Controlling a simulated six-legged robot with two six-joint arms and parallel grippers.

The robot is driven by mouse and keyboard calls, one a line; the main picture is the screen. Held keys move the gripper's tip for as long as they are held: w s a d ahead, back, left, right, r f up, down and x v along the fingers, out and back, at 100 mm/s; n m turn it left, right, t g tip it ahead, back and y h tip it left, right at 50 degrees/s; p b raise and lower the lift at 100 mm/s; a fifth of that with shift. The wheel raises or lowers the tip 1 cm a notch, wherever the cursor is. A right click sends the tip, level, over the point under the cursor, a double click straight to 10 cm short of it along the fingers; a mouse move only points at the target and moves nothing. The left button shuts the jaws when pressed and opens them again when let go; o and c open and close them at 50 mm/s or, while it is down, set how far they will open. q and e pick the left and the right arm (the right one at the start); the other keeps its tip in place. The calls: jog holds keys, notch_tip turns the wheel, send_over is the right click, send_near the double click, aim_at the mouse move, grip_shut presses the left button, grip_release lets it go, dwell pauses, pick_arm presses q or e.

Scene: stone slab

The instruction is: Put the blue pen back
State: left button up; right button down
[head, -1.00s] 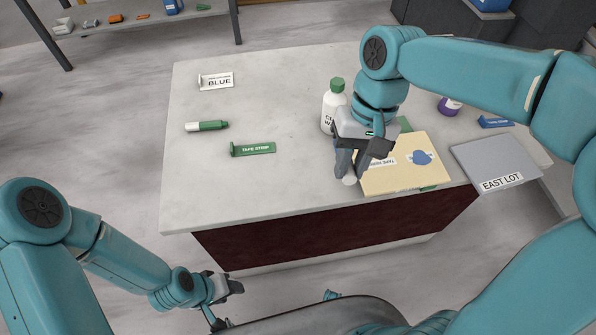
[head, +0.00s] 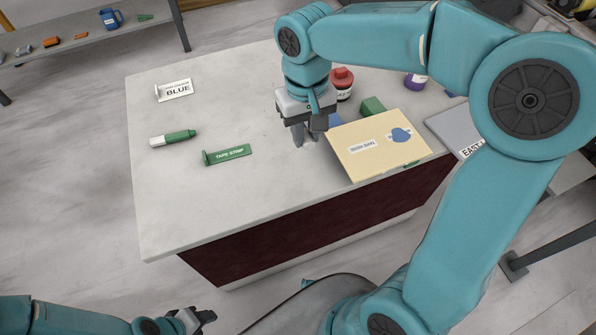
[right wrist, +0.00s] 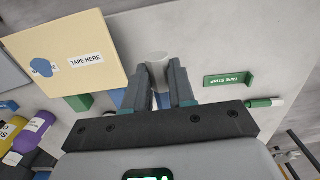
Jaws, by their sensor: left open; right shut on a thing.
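My right gripper (head: 305,138) hangs above the slab, left of the cream board, with its fingers pointing down. In the right wrist view it (right wrist: 163,85) is shut on a slim thing with a white end (right wrist: 157,58). A sliver of blue shows between the fingers, so it looks like the blue pen; most of it is hidden. The holder marked BLUE (head: 174,90) stands at the back left of the slab, apart from the gripper. My left gripper (head: 194,320) is open and empty, low in front of the slab.
A green-and-white pen (head: 174,138) and a green TAPE STRIP holder (head: 227,155) lie on the left of the slab (head: 190,210). The cream board (head: 380,145) lies at right, with a green block (head: 372,105) and a red-capped bottle (head: 342,83) behind it. The grey EAST LOT panel (head: 450,122) is further right.

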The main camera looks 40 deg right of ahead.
aim_at(304, 181)
notch_tip(304, 181, down, 15)
jog(key=shift+r+b, duration=0.1)
jog(key=shift+b, duration=1.1)
jog(key=shift+s, duration=0.1)
jog(key=shift+f, duration=0.2)
jog(key=c, duration=0.9)
grip_release()
jog(key=shift+c, duration=0.2)
jog(key=shift+r, duration=0.1)
